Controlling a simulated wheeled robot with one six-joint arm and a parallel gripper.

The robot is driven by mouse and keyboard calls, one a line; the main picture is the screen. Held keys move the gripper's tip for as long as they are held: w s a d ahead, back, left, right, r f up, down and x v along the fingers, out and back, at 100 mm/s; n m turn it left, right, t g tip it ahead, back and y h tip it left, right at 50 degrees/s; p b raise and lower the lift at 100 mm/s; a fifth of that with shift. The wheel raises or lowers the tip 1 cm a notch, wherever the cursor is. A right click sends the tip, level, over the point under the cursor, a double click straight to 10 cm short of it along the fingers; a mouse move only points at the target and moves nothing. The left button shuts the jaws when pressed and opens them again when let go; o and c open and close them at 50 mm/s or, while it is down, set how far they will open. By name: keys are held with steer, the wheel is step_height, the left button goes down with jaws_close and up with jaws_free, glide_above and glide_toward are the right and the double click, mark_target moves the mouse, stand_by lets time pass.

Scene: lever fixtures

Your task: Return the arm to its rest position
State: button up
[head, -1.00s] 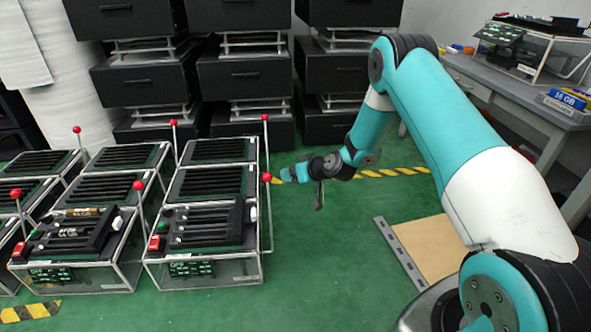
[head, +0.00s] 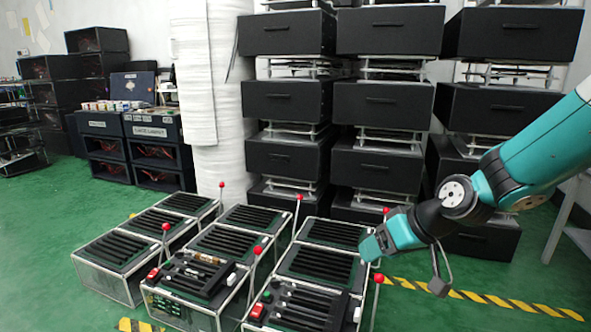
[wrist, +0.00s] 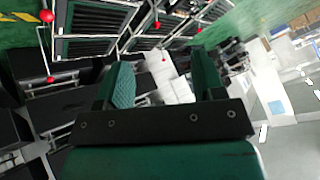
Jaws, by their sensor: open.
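My arm (head: 545,145) reaches in from the right in the head view, bent at the elbow and held above the floor. My gripper (head: 372,247) is at its end, beside the right-hand row of lever fixtures (head: 318,263). In the wrist view my gripper (wrist: 158,82) is open, its two green fingers apart with nothing between them. Red-knobbed levers stand on the fixtures; one knob (head: 378,278) is just below my gripper in the head view. In the wrist view a red knob (wrist: 46,16) is at the upper left, clear of the fingers.
Stacked black drawer boxes (head: 380,105) stand behind the fixtures. A white roll (head: 215,110) stands to their left. Yellow-black tape (head: 480,298) marks the green floor at right, where the floor is open. Black shelves (head: 135,150) are farther left.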

steer(key=s+a+r+n+g+h+p, duration=0.15)
steer(key=s+r, duration=0.25)
steer(key=s, duration=0.5)
steer(key=s+r+g+p, duration=0.15)
steer(key=s+r, duration=0.25)
steer(key=s, duration=0.5)
steer(key=s+r+n+g+h+p, duration=0.15)
steer(key=s+r, duration=0.25)
steer(key=s, duration=0.5)
step_height(320, 180, up, 38)
steer(key=m+p, duration=0.1)
steer(key=p, duration=3.6)
steer(key=shift+w+y, duration=0.4)
steer(key=shift+w, duration=0.05)
steer(key=shift+a, duration=0.1)
